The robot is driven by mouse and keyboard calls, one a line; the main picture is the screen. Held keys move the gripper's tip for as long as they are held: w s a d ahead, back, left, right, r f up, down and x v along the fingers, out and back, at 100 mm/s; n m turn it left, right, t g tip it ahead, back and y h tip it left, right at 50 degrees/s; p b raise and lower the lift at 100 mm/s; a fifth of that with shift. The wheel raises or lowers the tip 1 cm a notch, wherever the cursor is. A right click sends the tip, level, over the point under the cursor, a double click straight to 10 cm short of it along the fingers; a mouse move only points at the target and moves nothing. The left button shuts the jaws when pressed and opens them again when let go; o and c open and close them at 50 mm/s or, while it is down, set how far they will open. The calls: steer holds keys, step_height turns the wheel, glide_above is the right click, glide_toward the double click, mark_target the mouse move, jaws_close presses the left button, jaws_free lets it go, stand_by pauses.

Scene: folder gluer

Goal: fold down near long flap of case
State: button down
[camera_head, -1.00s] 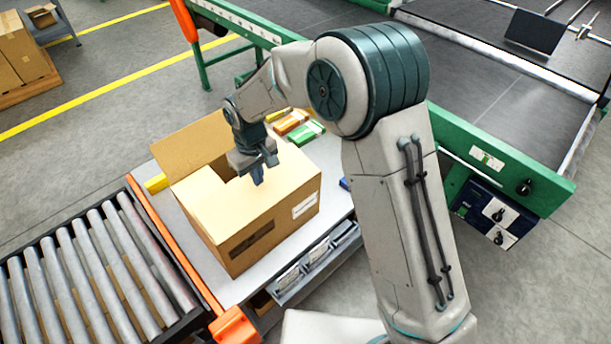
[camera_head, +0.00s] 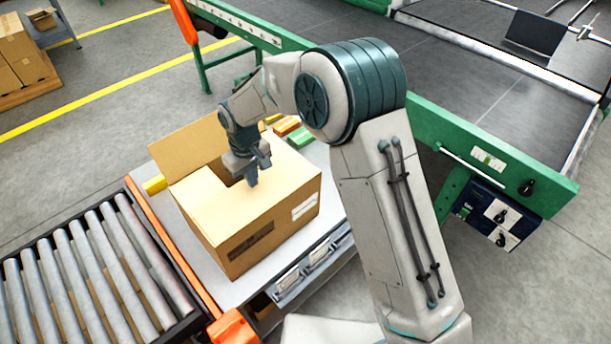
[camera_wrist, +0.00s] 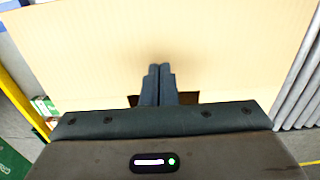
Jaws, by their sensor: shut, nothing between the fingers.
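The cardboard case (camera_head: 282,225) stands on a light table. Its near long flap (camera_head: 222,210) lies about level across the top, and it fills most of the wrist view (camera_wrist: 160,35). The far flap (camera_head: 188,146) stands up and leans outward. A dark gap into the case shows between them. My gripper (camera_head: 251,184) is shut and empty, pointing down at the near flap close to its inner edge. Its fingers (camera_wrist: 160,68) meet in the wrist view, with a soft shadow just ahead of the tips. Whether they touch the board cannot be told.
A roller conveyor (camera_head: 85,265) adjoins the table at the left. A green-framed machine with a dark belt (camera_head: 480,90) stands at the right. Orange and green packs (camera_head: 300,137) and a yellow block (camera_head: 155,184) lie on the table. Trays (camera_head: 318,255) line the table's front.

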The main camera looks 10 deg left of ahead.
steer(key=shift+r, duration=0.1)
step_height(320, 180, up, 9)
steer(key=p, duration=0.5)
stand_by(1.6)
